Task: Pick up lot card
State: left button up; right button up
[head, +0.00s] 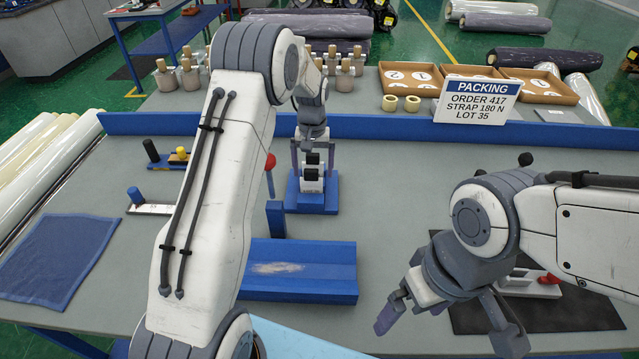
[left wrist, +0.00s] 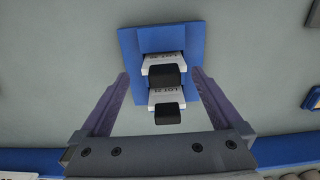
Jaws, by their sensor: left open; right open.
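Two white lot cards with black grips stand one behind the other in a blue holder (head: 312,203), past the middle of the table. In the left wrist view, one card (left wrist: 152,62) sits higher in the picture and the other card (left wrist: 155,97) lower; their print is too small to read surely. My left gripper (head: 312,162) is open and points down over the holder. In the left wrist view its fingers (left wrist: 160,76) lie either side of the cards, with nothing gripped. My right gripper (head: 447,332) is open and empty at the front right, above a dark mat.
A sign (head: 477,101) reads PACKING, ORDER 417, STRAP 180 N, LOT 35. A blue ledge (head: 400,129) runs behind the holder. A blue trough (head: 300,284) lies in front of it. A blue cloth (head: 50,258) lies left, and a red-knobbed device (head: 540,283) is at right.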

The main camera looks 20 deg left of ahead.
aim_at(312, 186)
pick_arm(q)
jog(key=shift+f, duration=0.85)
jog(key=f, duration=0.1)
jog(key=f+p, duration=0.2)
jog(key=f, duration=0.1)
jog(key=shift+w+a+f, duration=0.1)
jog(key=shift+a, duration=0.25)
jog(key=shift+f, duration=0.6)
jog(key=c, duration=1.2)
jog(key=shift+r, duration=0.1)
